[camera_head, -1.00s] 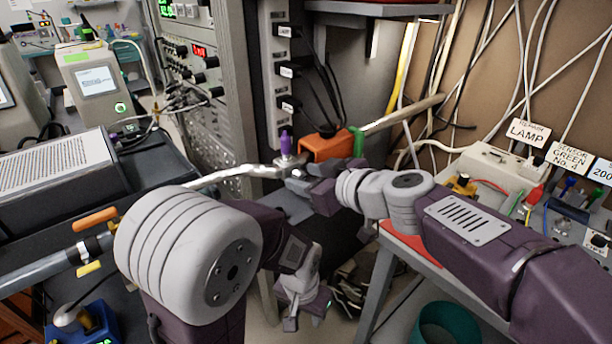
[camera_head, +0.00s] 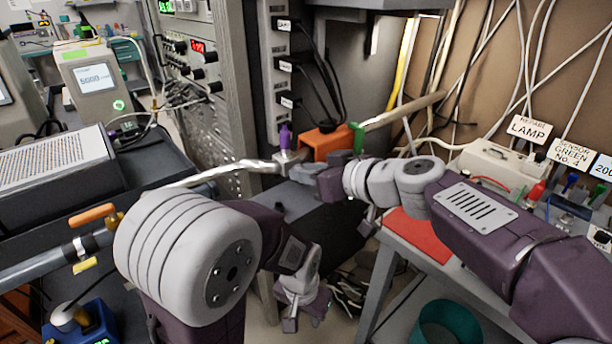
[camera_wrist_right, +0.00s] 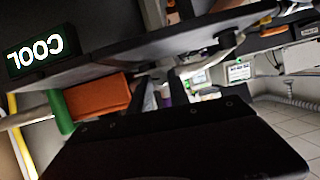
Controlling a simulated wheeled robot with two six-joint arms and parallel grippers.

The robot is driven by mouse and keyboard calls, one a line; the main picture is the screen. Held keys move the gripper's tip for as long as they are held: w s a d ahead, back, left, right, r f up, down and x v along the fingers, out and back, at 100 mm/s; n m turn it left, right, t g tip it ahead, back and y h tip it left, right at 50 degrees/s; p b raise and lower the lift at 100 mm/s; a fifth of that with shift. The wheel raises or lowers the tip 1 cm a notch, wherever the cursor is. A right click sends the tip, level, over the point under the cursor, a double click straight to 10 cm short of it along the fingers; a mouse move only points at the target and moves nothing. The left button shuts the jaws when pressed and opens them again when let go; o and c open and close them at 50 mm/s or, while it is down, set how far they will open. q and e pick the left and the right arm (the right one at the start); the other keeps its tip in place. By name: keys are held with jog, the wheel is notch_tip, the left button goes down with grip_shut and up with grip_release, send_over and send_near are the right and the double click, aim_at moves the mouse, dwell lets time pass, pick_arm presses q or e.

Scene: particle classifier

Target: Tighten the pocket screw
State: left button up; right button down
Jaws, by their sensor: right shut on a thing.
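The pocket screw appears to be the small purple-topped piece (camera_head: 285,138) standing upright at the pale metal pipe (camera_head: 225,172), left of an orange block (camera_head: 326,143). My right gripper (camera_head: 297,166) reaches it from the right, shut at its base; the contact is small and partly hidden. In the right wrist view my two fingers (camera_wrist_right: 163,90) point away from the camera, with a bit of purple between them. My left gripper (camera_head: 304,308) hangs low in the middle, away from the screw.
A green piece (camera_head: 358,138) sits beside the orange block. A rack with black plugs (camera_head: 284,65) rises behind. A bench with a red mat (camera_head: 420,235) and labelled boxes stands at right. A teal bin (camera_head: 447,325) is on the floor. Cables hang at the back wall.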

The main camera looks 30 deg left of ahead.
jog(key=shift+w+f+m+g+y+b, duration=0.1)
jog(key=shift+f+m+g+y+b, duration=0.1)
jog(key=shift+m+g+b, duration=0.3)
jog(key=shift+w+f+m+g+y+b, duration=0.1)
jog(key=shift+m+g+y+b, duration=0.1)
jog(key=shift+m+b, duration=0.45)
jog(key=m+g+y+b, duration=0.1)
jog(key=m+b, duration=0.1)
jog(key=shift+w+d+m, duration=0.1)
jog(key=shift+m, duration=0.25)
jog(key=shift+w+f+m+g+y+b, duration=0.1)
jog(key=shift+m+g+y+b, duration=0.6)
jog(key=shift+m, duration=0.5)
jog(key=shift+m+g+y+b, duration=0.3)
jog(key=shift+m+b, duration=0.35)
jog(key=shift+m, duration=0.35)
jog(key=c, duration=1.2)
grip_release()
jog(key=shift+c, duration=0.2)
jog(key=shift+f, duration=0.15)
